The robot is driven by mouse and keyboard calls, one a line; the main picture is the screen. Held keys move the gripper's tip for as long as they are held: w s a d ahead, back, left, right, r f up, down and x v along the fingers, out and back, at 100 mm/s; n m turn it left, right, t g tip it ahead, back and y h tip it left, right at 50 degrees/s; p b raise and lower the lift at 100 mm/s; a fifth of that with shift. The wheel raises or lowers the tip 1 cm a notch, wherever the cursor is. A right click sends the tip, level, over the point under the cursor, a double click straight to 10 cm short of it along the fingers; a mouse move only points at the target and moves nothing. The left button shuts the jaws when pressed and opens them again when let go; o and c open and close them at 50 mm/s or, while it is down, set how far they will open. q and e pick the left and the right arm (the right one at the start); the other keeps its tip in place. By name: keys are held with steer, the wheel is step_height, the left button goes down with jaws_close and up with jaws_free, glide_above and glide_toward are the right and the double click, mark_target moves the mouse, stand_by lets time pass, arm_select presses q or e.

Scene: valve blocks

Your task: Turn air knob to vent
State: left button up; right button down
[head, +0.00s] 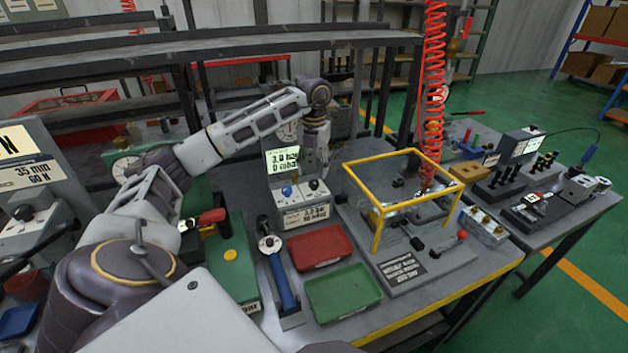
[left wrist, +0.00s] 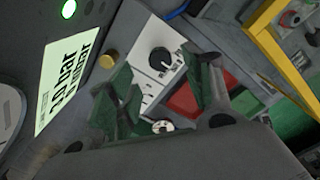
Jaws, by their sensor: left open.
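A grey control block (head: 281,215) stands mid-bench with a lit display (head: 283,160) reading about 3.0 bar and 0 mbar. On its sloped face are a blue knob (head: 287,191) and a dark knob (head: 313,185). My left gripper (head: 322,172) points down above the dark knob's side of the block. In the left wrist view, its open fingers (left wrist: 167,72) stand either side of a black knob (left wrist: 159,58) on a white plate; contact cannot be told. The plate's markings are too small to read. My right gripper is out of view.
A red tray (head: 320,248) and a green tray (head: 343,293) lie in front of the block. A yellow frame (head: 393,161) stands close on the right. A blue-handled tool (head: 282,283) lies left of the trays. A red coiled hose (head: 433,80) hangs behind.

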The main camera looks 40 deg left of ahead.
mark_target(314, 182)
arm_select(q)
step_height(314, 182, down, 4)
steer(key=shift+f, duration=0.5)
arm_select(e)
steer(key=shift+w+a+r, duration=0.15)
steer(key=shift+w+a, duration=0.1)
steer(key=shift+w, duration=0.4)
arm_select(q)
steer(key=c, duration=1)
